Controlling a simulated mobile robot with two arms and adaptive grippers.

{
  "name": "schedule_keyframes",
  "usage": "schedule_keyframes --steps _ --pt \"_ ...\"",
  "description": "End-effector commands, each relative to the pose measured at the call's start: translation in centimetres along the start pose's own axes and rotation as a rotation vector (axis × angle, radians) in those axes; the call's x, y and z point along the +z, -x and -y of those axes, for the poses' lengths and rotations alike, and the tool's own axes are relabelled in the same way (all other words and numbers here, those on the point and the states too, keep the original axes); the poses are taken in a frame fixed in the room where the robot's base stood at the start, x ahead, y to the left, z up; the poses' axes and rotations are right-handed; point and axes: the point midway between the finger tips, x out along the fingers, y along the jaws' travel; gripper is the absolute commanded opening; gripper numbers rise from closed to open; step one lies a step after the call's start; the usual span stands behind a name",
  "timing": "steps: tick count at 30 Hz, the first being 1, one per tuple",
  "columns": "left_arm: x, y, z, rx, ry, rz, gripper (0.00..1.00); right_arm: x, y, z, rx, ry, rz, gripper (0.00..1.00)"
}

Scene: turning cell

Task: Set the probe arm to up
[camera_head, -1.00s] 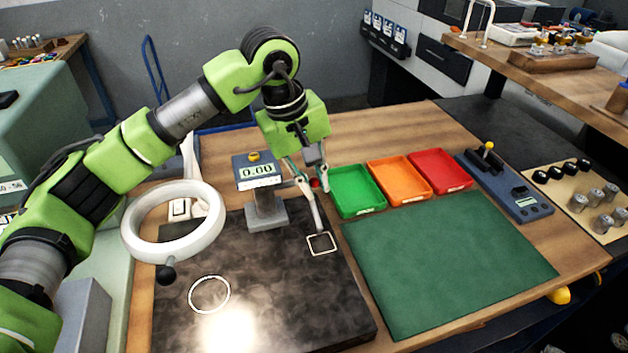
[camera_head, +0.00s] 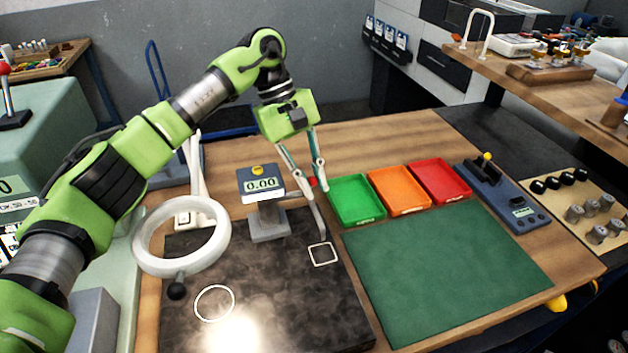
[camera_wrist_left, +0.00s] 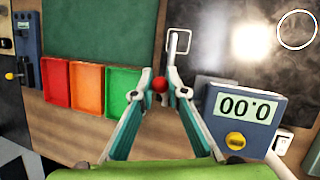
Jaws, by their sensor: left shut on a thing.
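The probe arm is a thin grey rod (camera_head: 319,221) that slopes from a red ball knob (camera_head: 312,182) down toward a white square outline on the dark plate (camera_head: 280,297). Whether its tip touches the plate I cannot tell. A gauge reading 0.00 (camera_head: 261,185) stands on a grey post beside it. My left gripper (camera_head: 310,187) reaches down from above, its fingertips on either side of the red knob and shut on it. The left wrist view shows the knob (camera_wrist_left: 160,84) between the tips, with the gauge (camera_wrist_left: 243,112) close by. My right gripper is not in view.
A white ring lamp (camera_head: 147,243) stands left of the gauge. Green (camera_head: 356,201), orange (camera_head: 399,190) and red (camera_head: 440,181) trays sit to the right. A bare green mat (camera_head: 446,264) lies before them. A blue control box (camera_head: 503,193) stands beyond.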

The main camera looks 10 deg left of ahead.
Motion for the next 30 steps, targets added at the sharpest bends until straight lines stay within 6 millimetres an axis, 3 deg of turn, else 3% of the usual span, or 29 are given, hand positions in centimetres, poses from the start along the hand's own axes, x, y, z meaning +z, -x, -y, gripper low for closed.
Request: schedule_keyframes --steps 15,30 --pt "-0.9 1.1 -0.4 -0.017 0.046 0.170 0.00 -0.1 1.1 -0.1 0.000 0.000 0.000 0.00" --pt "-1.3 1.3 -0.5 -0.025 0.060 0.231 0.00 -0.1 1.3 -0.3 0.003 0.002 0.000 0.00"
